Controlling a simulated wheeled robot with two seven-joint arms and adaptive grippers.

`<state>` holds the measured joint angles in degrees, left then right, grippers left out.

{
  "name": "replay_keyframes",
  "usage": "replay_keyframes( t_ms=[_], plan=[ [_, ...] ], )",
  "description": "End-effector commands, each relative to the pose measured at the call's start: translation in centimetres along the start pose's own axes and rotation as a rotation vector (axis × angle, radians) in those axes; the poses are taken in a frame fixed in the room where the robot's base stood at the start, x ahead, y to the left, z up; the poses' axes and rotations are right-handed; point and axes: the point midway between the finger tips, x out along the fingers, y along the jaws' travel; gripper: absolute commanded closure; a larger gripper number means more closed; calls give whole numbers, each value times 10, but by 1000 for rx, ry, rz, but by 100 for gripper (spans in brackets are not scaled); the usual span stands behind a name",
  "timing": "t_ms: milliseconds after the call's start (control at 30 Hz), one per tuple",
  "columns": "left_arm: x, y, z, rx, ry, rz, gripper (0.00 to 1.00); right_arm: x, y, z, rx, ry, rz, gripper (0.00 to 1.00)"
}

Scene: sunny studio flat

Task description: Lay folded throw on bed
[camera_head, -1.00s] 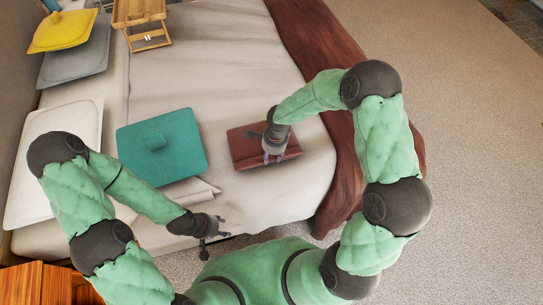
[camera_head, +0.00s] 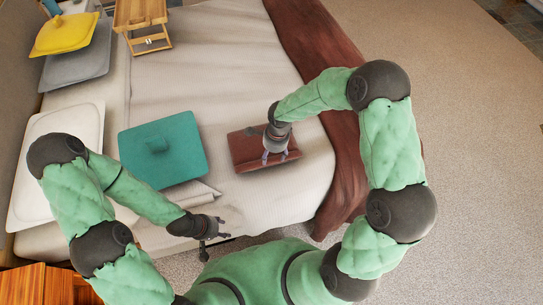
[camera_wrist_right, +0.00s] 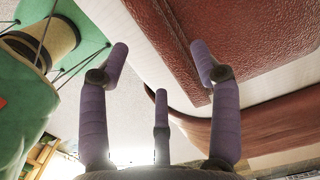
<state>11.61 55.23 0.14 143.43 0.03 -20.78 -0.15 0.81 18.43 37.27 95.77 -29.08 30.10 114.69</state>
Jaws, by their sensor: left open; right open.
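The reddish-brown folded throw (camera_head: 248,151) lies flat on the bed (camera_head: 240,80), near the bed's front edge. It looks glossy and grained in the right wrist view (camera_wrist_right: 250,45). My right gripper (camera_head: 275,157) is open above the throw's right part, hiding some of it. In the right wrist view its open fingers (camera_wrist_right: 160,62) hold nothing, and the throw shows beyond and to the right of them. I cannot tell whether any fingertip touches it. My left gripper (camera_head: 212,236) is open and empty, low beside the bed's front edge.
A teal padded item (camera_head: 165,160) lies left of the throw. A red-brown runner (camera_head: 325,55) covers the bed's right end. Pillows and a yellow cushion (camera_head: 65,34) lie on the left, and a wooden tray stand (camera_head: 141,14) at the back. The bed's middle is clear.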

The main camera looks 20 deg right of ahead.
Motion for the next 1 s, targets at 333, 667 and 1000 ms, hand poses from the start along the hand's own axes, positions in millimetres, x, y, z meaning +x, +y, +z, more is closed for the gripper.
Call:
replay_keyframes(
  t_ms=[333, 667, 1000],
  plan=[
    [-26, 9, 1, 0, 0, 0, 51, -69, 0, 0, 0, 0, -2, 36],
    [-30, 11, 1, 0, 0, 0, 51, -72, 7, 4, -64, -24, 10, 36],
    [-30, 10, 1, 0, 0, 0, 51, 14, 68, 35, -587, -196, -25, 36]
  ],
)
